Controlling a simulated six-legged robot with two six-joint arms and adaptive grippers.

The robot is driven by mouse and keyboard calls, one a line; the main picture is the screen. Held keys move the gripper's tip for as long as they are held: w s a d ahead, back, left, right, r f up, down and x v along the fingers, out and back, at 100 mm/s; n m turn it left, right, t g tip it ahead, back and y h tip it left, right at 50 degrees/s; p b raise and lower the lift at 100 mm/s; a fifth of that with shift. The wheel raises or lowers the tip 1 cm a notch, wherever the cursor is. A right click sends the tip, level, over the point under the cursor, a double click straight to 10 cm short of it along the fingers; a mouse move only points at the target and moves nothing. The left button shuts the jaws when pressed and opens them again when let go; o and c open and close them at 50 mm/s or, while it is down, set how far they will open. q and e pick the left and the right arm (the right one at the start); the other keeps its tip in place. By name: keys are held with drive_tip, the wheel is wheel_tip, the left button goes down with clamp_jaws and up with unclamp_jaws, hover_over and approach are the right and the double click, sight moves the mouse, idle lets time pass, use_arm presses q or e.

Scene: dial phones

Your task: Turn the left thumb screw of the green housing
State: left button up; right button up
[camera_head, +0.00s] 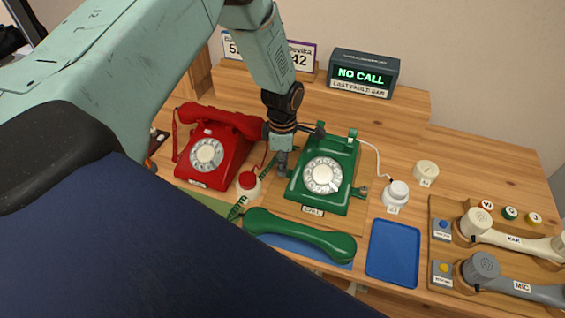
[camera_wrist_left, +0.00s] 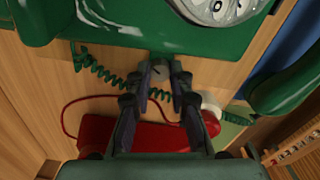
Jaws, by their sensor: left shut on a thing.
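The green housing (camera_head: 343,190) is the body of a green dial phone with a white dial, upright on a wooden board. It also fills the top of the left wrist view (camera_wrist_left: 110,28). My left gripper (camera_head: 281,165) points down close beside the housing's left side. In the left wrist view its fingertips (camera_wrist_left: 160,72) are closed around the small grey left thumb screw (camera_wrist_left: 160,66) at the housing's side, which they mostly hide. A similar metal screw (camera_head: 361,192) shows on the housing's right side. My right gripper is not in view.
The green handset (camera_head: 300,238) lies in front. A blue tray (camera_head: 394,252) lies at front right. A green coiled cord (camera_wrist_left: 105,68) runs near the fingers.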

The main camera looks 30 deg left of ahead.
use_arm(q)
drive_tip(key=shift+s+d+r, duration=0.1)
drive_tip(key=shift+d+r, duration=0.1)
drive_tip(key=shift+d, duration=0.05)
clamp_jaws()
drive_tip(key=shift+a+f, duration=0.1)
drive_tip(key=shift+a, duration=0.05)
drive_tip(key=shift+m, duration=0.3)
drive_tip(key=shift+m+p, duration=0.65)
drive_tip(key=shift+m, duration=0.35)
drive_tip(key=m, duration=0.3)
drive_tip(key=shift+m+p, duration=0.3)
drive_tip(key=shift+p, duration=0.1)
drive_tip(key=m, duration=0.3)
drive_tip(key=shift+w+m, duration=0.2)
drive_tip(key=shift+m, duration=2)
